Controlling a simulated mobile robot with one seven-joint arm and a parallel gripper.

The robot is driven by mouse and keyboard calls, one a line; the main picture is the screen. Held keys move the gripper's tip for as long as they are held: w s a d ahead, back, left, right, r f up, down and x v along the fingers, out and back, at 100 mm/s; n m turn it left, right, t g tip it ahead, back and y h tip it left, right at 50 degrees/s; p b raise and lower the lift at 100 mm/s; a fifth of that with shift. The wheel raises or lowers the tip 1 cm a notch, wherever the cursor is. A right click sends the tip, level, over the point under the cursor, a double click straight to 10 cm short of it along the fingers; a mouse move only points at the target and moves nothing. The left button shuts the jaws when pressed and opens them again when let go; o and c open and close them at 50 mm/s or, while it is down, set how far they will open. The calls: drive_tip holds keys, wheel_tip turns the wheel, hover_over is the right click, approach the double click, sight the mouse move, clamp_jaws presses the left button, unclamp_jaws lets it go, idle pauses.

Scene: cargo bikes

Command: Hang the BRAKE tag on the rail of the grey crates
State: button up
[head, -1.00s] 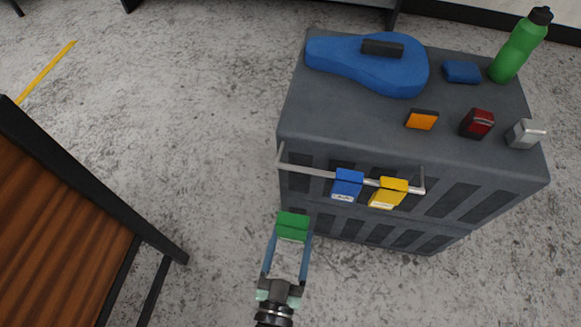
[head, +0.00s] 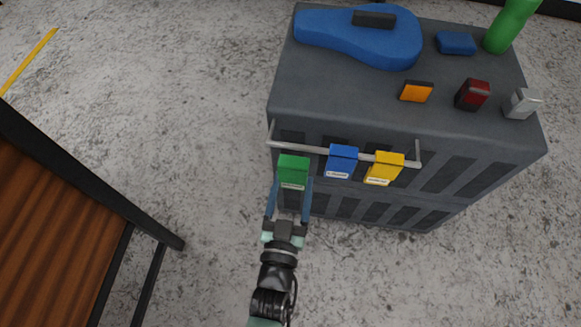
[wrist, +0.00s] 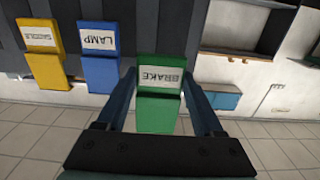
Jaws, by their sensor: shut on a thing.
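The green BRAKE tag (head: 293,171) is held between the fingers of my gripper (head: 291,190), with its top at the left part of the rail (head: 312,149) on the front of the grey crates (head: 400,125). In the head view the tag overlaps the rail; I cannot tell if it bears on it. The wrist view shows the BRAKE label (wrist: 160,79) between my fingers. The blue LAMP tag (head: 341,162) and the yellow tag (head: 384,169) hang on the rail to the right. The yellow tag's label (wrist: 40,40) also shows in the wrist view.
On the crates' top lie a blue case (head: 365,38), a blue pouch (head: 456,43), an orange reflector (head: 416,92), a red light (head: 472,95), a silver light (head: 522,104) and a green bottle (head: 510,25). A brown wooden surface (head: 50,225) stands left; open floor lies between.

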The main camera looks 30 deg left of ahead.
drive_tip(key=shift+w+a+f+b, duration=0.3)
drive_tip(key=shift+w+b, duration=0.3)
drive_tip(key=shift+w, duration=0.25)
drive_tip(key=shift+w+a+f+b, duration=0.2)
drive_tip(key=shift+w+f+b, duration=0.1)
drive_tip(key=shift+w+b, duration=0.5)
drive_tip(key=shift+w+a+f+b, duration=0.3)
drive_tip(key=shift+w+b, duration=0.15)
drive_tip(key=shift+w, duration=0.5)
drive_tip(key=o, duration=1.3)
drive_tip(key=shift+d, duration=0.1)
drive_tip(key=p+v, duration=0.4)
drive_tip(key=v, duration=0.9)
drive_tip(key=shift+r, duration=0.1)
